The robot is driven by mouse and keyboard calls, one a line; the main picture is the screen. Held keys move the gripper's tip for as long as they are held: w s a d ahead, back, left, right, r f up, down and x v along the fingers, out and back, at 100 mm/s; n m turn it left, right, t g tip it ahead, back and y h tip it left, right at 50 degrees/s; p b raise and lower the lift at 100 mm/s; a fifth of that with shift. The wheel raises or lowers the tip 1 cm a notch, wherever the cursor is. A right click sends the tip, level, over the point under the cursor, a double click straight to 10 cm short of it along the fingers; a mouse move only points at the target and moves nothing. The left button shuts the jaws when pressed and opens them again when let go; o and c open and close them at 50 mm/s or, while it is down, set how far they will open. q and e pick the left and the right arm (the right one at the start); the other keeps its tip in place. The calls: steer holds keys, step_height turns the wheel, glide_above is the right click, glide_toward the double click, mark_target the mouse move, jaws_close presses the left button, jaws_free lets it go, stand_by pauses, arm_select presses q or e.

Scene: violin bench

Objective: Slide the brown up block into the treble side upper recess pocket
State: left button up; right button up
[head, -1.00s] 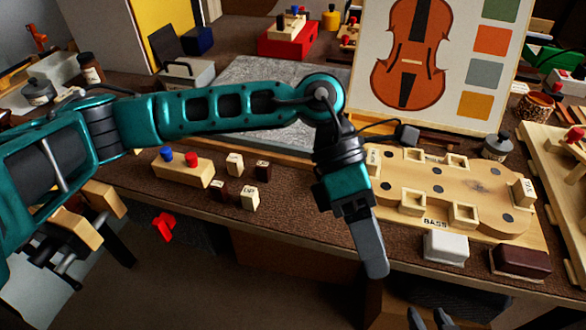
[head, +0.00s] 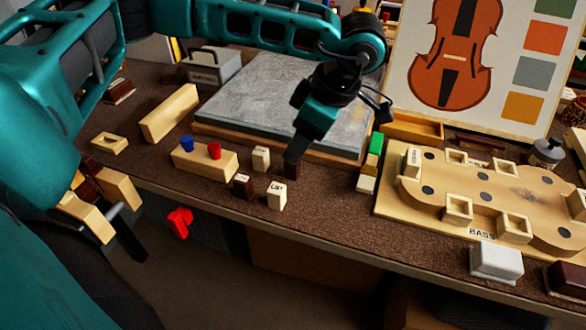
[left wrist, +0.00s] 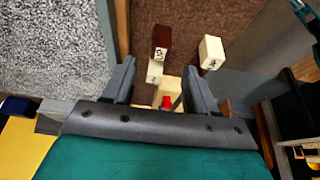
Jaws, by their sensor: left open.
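In the left wrist view my left gripper (left wrist: 158,84) is open and empty; that brown block (left wrist: 161,36), with a small label, stands ahead of the fingers. My right gripper is out of view.
Two cream blocks stand close by, one behind (head: 261,158) and one in front (head: 277,196). A wooden block with blue and red knobs (head: 204,162) is to their left. A grey slab (head: 270,100) lies behind. Small coloured pieces (head: 368,170) stand between blocks and form.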

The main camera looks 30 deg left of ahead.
mark_target(292, 167)
arm_select(q)
steer(key=x, duration=0.3)
steer(key=b+x, duration=0.1)
steer(key=x, duration=0.2)
steer(key=shift+w+d+f, duration=0.1)
steer(key=shift+d+f, duration=0.05)
steer(key=shift+f, duration=0.15)
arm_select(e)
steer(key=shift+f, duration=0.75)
arm_select(q)
steer(key=c, duration=1)
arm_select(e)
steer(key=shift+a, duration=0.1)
arm_select(q)
steer(key=shift+r, duration=0.15)
